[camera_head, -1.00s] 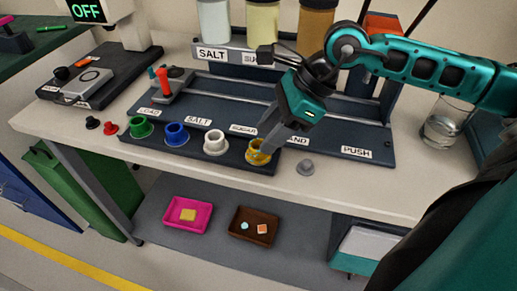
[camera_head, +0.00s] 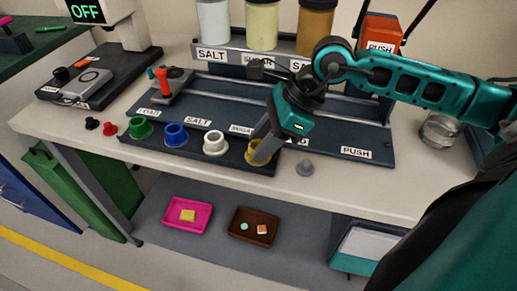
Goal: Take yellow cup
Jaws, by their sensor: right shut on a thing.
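The yellow cup (camera_head: 255,158) sits at the right end of a row of cups at the front of the dark board on the bench. My right gripper (camera_head: 262,152) reaches down to it from above and is shut on it. The fingers hide much of the cup, and I cannot tell whether it is lifted off the board. My left gripper is not in view.
A white cup (camera_head: 215,143), a blue cup (camera_head: 175,135) and a green cup (camera_head: 139,127) stand to the left in the row. A small grey knob (camera_head: 305,168) is just right of the yellow cup. A glass beaker (camera_head: 439,130) stands at the right.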

